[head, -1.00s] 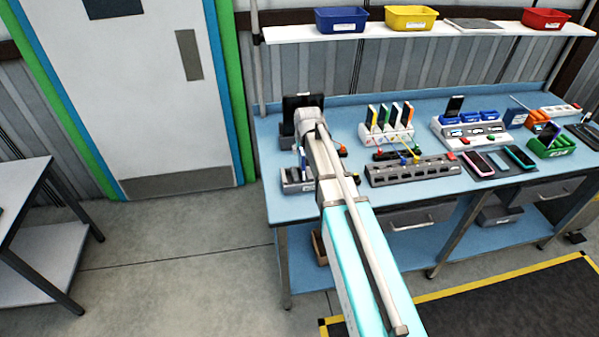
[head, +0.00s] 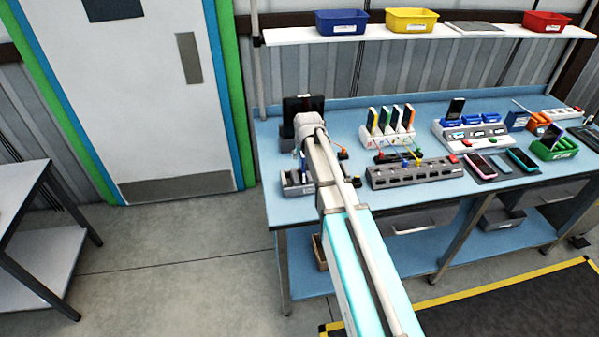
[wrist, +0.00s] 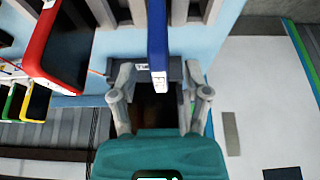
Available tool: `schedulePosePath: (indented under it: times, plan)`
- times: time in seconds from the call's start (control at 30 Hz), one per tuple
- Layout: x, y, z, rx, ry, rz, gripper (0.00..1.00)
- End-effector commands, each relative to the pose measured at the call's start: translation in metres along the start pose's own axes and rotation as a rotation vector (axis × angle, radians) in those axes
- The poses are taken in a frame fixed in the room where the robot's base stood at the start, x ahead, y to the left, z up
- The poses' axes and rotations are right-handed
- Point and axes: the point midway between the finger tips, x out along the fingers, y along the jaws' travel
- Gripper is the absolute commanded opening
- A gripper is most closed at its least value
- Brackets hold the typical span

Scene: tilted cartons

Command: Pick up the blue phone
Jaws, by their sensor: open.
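The blue phone (wrist: 157,40) shows nearly edge-on in the upper middle of the wrist view, with its near end between the fingers of my gripper (wrist: 158,78). The gripper is open, with one finger on each side of the phone and gaps visible. I cannot tell how deep the phone sits between them. In the head view my arm's end hangs over the left end of the workbench (head: 268,190) and hides the fingers and the blue phone.
A red phone-like slab (wrist: 68,45) stands left of the fingers in the wrist view. In the head view a white rack of several phones (head: 390,135) and a grey slotted strip (head: 415,174) stand right of my arm. A dark stand (head: 303,103) is behind it.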

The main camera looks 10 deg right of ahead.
Motion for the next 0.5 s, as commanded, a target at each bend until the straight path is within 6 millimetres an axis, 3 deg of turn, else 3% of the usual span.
schedulePosePath:
  times: [0.2, 0.5]
  plan:
    - [0.022, 0.000, 0.000, 0.000, 0.000, 0.000, 0.61]
    - [0.039, 0.000, 0.000, 0.000, 0.000, 0.000, 0.61]
